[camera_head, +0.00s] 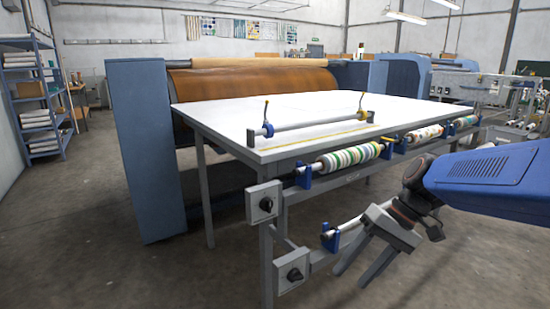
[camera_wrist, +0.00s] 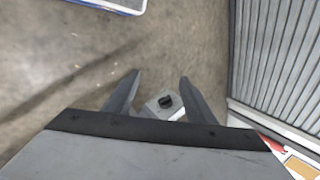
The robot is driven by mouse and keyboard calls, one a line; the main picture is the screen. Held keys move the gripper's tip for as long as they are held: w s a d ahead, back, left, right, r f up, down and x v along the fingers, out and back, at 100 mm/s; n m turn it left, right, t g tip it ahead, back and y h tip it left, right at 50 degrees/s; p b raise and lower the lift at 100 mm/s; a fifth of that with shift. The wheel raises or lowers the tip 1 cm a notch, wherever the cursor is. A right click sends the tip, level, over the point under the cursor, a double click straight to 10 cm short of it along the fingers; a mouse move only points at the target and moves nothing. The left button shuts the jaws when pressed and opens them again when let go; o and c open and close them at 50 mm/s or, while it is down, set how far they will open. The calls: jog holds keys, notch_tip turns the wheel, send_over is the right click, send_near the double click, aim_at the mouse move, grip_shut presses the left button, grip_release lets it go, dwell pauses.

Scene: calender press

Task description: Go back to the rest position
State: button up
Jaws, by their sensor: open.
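My gripper (camera_head: 352,280) hangs at the right front of the white table, pointing down and to the left. Its two fingers are apart, with nothing held between them. In the wrist view the gripper (camera_wrist: 160,80) is also open, and a grey switch box with a black knob (camera_wrist: 165,101) shows between and beyond the fingers, apart from them. In the head view, two grey switch boxes with black knobs, an upper one (camera_head: 257,201) and a lower one (camera_head: 285,272), sit on the table's near corner, left of my gripper.
The white table (camera_head: 300,105) carries a bar on upright holders. Patterned rolls (camera_head: 348,157) hang along its front rail, and a lower bar with a blue bracket (camera_head: 330,238) is close to my gripper. A blue press with a brown drum (camera_head: 250,90) stands behind. The floor (camera_head: 120,275) at left is clear.

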jog(key=s+d+f+t+h, duration=0.3)
jog(key=s+d+t+h, duration=0.3)
jog(key=s+d, duration=0.4)
jog(key=shift+s+d+m+h, duration=0.25)
jog(key=shift+d+m+h, duration=0.1)
jog(key=shift+m+h, duration=0.05)
